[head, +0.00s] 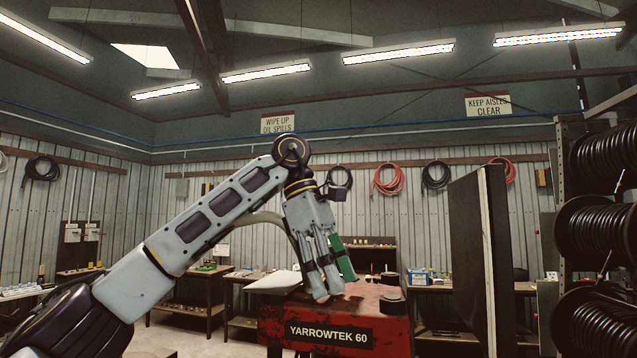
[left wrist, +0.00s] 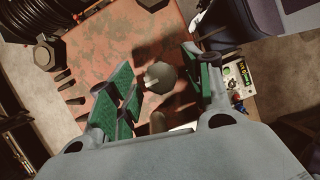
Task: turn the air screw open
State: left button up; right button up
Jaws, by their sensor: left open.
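The red, worn crimper marked YARROWTEK 60 (head: 285,328) stands below my left gripper in the head view. My left gripper (head: 336,286) points down over its top and is open. In the left wrist view its green-padded fingers (left wrist: 158,72) are spread apart, with a grey rounded knob with a pale tip (left wrist: 160,77) between them; this looks like the air screw. I see gaps between the knob and the pads on both sides. In the head view the fingers hide the knob. My right gripper is in neither view.
A dark hex-shaped part (left wrist: 48,50) sits on the crimper's red top (left wrist: 100,45). A tall dark panel (head: 470,265) stands right of the crimper, before a rack of hose reels (head: 605,235). Workbenches (head: 200,300) line the back wall.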

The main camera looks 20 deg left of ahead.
pick_arm(q)
jog(key=shift+s+n+t, duration=0.1)
jog(key=shift+n+t, duration=0.45)
jog(key=shift+n, duration=0.75)
jog(key=shift+n+t, duration=0.55)
jog(key=shift+n, duration=0.75)
jog(key=shift+s+n+t+y, duration=0.1)
jog(key=shift+n+t+y, duration=0.35)
jog(key=shift+n, duration=1)
jog(key=shift+n+t+y, duration=0.25)
jog(key=shift+n+t, duration=0.3)
jog(key=shift+n, duration=0.9)
jog(key=v, duration=1.3)
jog(key=shift+r, duration=0.4)
